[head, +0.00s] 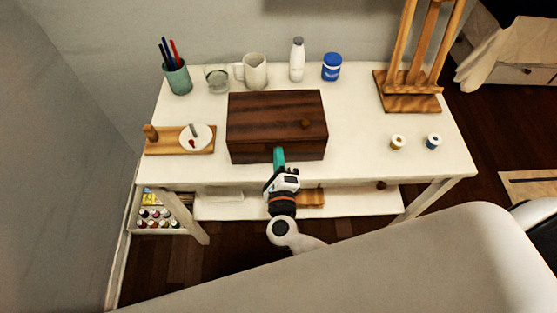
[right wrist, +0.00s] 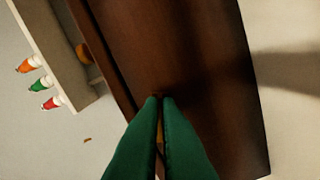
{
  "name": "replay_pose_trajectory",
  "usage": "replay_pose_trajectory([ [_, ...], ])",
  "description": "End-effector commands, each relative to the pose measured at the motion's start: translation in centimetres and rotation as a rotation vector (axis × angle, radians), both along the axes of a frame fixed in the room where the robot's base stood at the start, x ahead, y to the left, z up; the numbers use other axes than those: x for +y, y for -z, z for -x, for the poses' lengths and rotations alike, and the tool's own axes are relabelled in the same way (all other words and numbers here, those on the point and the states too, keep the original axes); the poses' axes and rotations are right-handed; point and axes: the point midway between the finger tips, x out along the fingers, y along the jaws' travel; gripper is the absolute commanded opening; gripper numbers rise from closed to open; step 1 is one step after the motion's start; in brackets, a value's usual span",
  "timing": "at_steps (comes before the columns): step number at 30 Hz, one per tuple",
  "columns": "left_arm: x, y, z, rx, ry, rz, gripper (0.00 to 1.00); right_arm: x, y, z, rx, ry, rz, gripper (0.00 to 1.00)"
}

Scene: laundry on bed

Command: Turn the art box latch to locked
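The art box (head: 275,115) is a dark brown wooden box, lid shut, on the white table. In the right wrist view the green fingers (right wrist: 160,100) are nearly together against the dark wood (right wrist: 190,55). A small brass-coloured piece, apparently the latch (right wrist: 159,132), shows in the narrow gap between them. Most of it is hidden, so its turn cannot be read. My left gripper is not in view.
On the table (head: 360,165) stand a pencil cup (head: 178,78), a pitcher (head: 255,71), a white bottle (head: 297,60), a blue jar (head: 332,67) and an easel (head: 408,100). A palette (head: 196,137) lies left of the box. Paint bottles (head: 153,218) stand below.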

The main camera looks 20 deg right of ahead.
Motion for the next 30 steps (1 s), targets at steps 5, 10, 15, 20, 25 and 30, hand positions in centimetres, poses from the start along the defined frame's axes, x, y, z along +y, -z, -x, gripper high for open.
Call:
replay_pose_trajectory([
  [5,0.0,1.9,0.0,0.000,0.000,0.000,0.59,0.0,0.5,0.1,-0.040,0.002,-0.166,0.00],
  [10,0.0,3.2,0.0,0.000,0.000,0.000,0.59,0.0,0.5,0.1,-0.081,0.002,-0.324,0.00],
  [15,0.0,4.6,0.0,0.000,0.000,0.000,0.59,0.0,0.5,0.1,-0.122,0.001,-0.480,0.00],
  [20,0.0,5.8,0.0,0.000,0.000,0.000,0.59,0.0,0.6,0.1,-0.160,0.002,-0.627,0.00],
  [25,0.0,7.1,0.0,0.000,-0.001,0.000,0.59,0.0,0.5,0.1,-0.200,0.001,-0.780,0.00],
  [30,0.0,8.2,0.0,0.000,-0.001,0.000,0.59,0.0,0.5,0.1,-0.235,0.002,-0.915,0.00],
])
